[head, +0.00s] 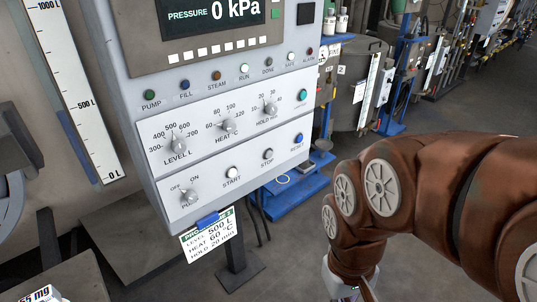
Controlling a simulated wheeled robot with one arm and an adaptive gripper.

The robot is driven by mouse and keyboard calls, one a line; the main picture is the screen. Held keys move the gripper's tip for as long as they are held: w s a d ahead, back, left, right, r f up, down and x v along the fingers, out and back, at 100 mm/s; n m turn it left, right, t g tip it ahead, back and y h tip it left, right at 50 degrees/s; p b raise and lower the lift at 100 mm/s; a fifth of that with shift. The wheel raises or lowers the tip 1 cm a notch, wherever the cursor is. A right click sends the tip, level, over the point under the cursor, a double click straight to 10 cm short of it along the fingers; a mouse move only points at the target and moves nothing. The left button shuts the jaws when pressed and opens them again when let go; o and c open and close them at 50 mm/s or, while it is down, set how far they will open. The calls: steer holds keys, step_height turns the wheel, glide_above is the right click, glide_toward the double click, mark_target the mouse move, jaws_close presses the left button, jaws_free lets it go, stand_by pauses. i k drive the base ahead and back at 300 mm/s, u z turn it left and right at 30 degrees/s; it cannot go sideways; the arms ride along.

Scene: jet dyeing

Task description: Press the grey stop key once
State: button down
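The grey stop key (268,154) is a small round button on the lower strip of the control panel (160,168). The word STOP is printed just below it. It sits between the white start key (232,172) and the blue reset key (298,138). Nothing covers it. My brown arm comes in from the right and bends down to the bottom edge, right of and apart from the panel. The fingers of my gripper are cut off below the frame, so their state does not show.
The panel also carries a power knob (189,197), level knob (179,145), heat knob (228,125), hold knob (270,108) and a teal button (302,95). The display (215,18) reads 0 kPa. A recipe card (208,238) hangs below. Open floor lies right of the panel's post (236,255).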

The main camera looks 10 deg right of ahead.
mark_target(268, 154)
steer(key=u, duration=0.35)
steer(key=k, duration=0.85)
steer(key=u, duration=0.55)
steer(key=k, duration=0.5)
steer(key=u, duration=0.8)
steer(key=i, duration=1.4)
steer(key=z, duration=0.75)
steer(key=i, duration=0.55)
steer(key=z, duration=0.6)
